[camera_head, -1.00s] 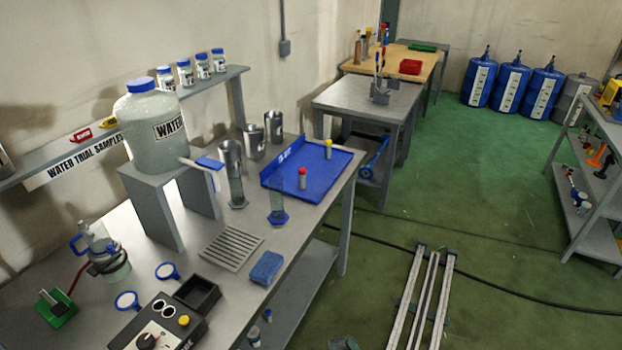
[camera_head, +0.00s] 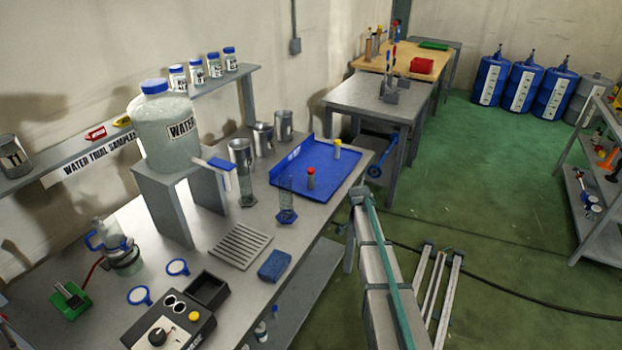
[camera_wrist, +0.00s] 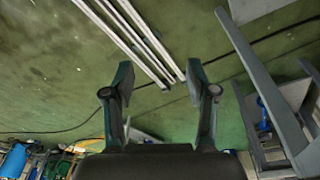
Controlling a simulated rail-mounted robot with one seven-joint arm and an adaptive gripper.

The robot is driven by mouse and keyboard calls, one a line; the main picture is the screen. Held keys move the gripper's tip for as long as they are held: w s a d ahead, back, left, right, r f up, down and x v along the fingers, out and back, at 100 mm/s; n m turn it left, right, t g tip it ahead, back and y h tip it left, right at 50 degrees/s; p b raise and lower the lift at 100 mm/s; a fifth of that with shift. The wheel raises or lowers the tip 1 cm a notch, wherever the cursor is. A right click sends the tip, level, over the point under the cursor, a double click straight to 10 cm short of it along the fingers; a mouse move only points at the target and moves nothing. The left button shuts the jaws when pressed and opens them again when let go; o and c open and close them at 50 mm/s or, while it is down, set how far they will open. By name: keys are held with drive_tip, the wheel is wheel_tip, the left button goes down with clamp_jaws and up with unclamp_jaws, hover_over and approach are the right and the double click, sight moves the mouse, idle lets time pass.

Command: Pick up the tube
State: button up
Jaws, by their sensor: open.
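Two small capped tubes stand upright on the blue tray (camera_head: 335,179) at the table's far right end. One is a red-capped tube (camera_head: 311,178) and the other is a yellow-capped tube (camera_head: 337,149). I cannot tell which one the task means. No tube shows in the wrist view. In the head view my arm rises at the right of the table, apart from the tubes, and I cannot make out its fingers there.
Metal beakers (camera_head: 264,137) are behind. A large water jug (camera_head: 167,128) sits on a stand. A blue sponge (camera_head: 274,265) lies near the table's front edge. Floor rails (camera_head: 440,290) lie right of the table.

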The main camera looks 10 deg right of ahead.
drive_tip(key=w+d+r+m, duration=0.2)
drive_tip(key=w+d+r, duration=0.1)
drive_tip(key=w+r, duration=0.55)
wheel_tip(320, 180, up, 21)
drive_tip(key=m+y+b, duration=0.2)
drive_tip(key=m, duration=0.5)
hover_over(311, 169)
drive_tip(key=shift+d+f+g, duration=0.1)
drive_tip(key=shift+d+g, duration=0.1)
drive_tip(key=shift+g, duration=0.1)
drive_tip(key=shift+a+p, duration=0.15)
drive_tip(key=shift+p, duration=0.15)
wheel_tip(311, 169, down, 11)
drive_tip(key=p, duration=0.4)
drive_tip(key=shift+r, duration=0.2)
clamp_jaws()
drive_tip(key=shift+r, duration=0.15)
